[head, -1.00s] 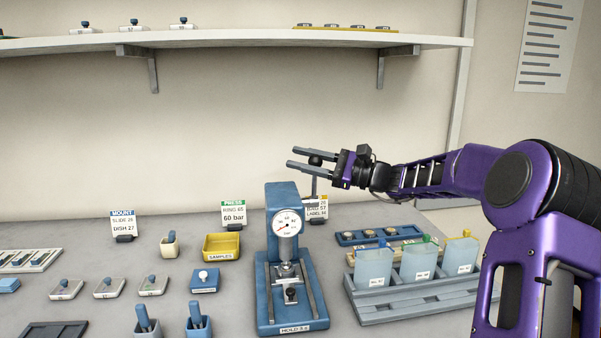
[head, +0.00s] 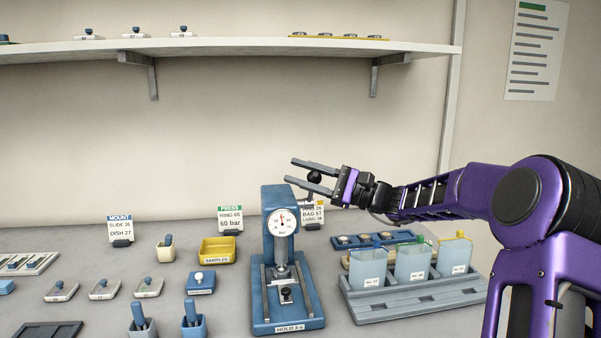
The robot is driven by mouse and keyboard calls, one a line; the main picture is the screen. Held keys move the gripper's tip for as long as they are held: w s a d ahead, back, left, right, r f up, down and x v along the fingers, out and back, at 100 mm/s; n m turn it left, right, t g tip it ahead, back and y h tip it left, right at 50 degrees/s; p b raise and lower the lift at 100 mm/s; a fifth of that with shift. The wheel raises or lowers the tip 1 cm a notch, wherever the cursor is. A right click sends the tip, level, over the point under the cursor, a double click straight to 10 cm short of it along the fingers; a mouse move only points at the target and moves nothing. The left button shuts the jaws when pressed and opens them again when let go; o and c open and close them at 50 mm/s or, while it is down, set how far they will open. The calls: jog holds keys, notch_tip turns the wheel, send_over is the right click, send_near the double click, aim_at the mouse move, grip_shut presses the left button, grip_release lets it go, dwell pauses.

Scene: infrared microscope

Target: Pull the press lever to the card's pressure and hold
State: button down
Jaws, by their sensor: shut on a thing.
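The blue press (head: 281,250) stands on the bench at centre, with a round white gauge (head: 282,222) on its column. The gauge's red needle points about straight up; its small numbers are too blurred to read. The label on the press base reads "HOLD 3 s". The green-topped PRESS card (head: 230,219) behind it reads "RING 65" and "60 bar". My gripper (head: 299,173) is above and right of the press column, its two grey fingers shut on the black knob of the press lever (head: 315,177).
A yellow SAMPLES tray (head: 217,250) and small blue and white items lie left of the press. A grey rack (head: 415,298) with several clear bags stands close on its right, under my arm. A wall shelf (head: 230,49) runs above.

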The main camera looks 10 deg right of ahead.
jog(key=c, duration=0.5)
grip_release()
jog(key=p+v, duration=0.1)
jog(key=v, duration=1.6)
jog(key=shift+s+d, duration=0.15)
jog(key=shift+d, duration=0.05)
jog(key=shift+a, duration=0.1)
